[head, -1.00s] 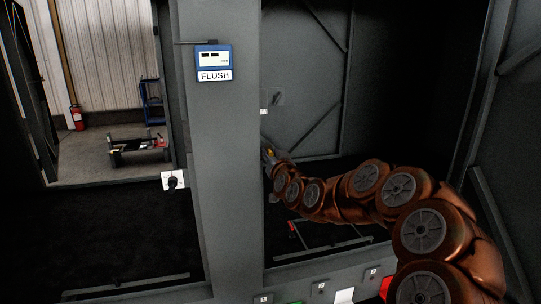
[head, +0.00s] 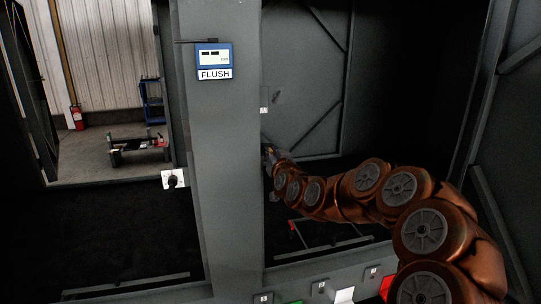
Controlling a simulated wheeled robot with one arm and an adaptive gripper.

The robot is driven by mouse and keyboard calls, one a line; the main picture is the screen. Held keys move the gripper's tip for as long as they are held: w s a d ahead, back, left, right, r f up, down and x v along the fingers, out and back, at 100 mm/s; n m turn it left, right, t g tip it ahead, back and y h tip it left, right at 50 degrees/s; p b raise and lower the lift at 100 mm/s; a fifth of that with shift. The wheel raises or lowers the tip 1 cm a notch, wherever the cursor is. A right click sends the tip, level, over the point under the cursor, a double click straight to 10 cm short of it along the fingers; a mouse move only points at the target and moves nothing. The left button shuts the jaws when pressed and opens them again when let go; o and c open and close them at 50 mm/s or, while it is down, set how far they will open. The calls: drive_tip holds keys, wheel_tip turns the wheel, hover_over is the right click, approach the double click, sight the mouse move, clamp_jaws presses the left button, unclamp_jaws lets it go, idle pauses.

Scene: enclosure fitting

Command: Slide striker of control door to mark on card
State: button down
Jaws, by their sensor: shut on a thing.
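My gripper (head: 269,153) is at the right edge of the grey post, small and partly hidden by it. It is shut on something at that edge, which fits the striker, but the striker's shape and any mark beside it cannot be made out. A small white card (head: 264,110) sits on the post's edge a little above my gripper. The control door cannot be told for certain among the grey panels.
The grey post (head: 228,190) carries a blue display above a FLUSH label (head: 214,74). A white plate with a black knob (head: 173,180) is on its left. Numbered tags and coloured blocks line the lower front. A braced grey panel (head: 305,75) stands behind my arm.

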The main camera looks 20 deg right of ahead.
drive_tip(key=d+b, duration=0.2)
drive_tip(key=shift+b, duration=0.35)
drive_tip(key=c, duration=1.1)
unclamp_jaws()
drive_tip(key=shift+c, duration=0.2)
drive_tip(key=s, duration=1.2)
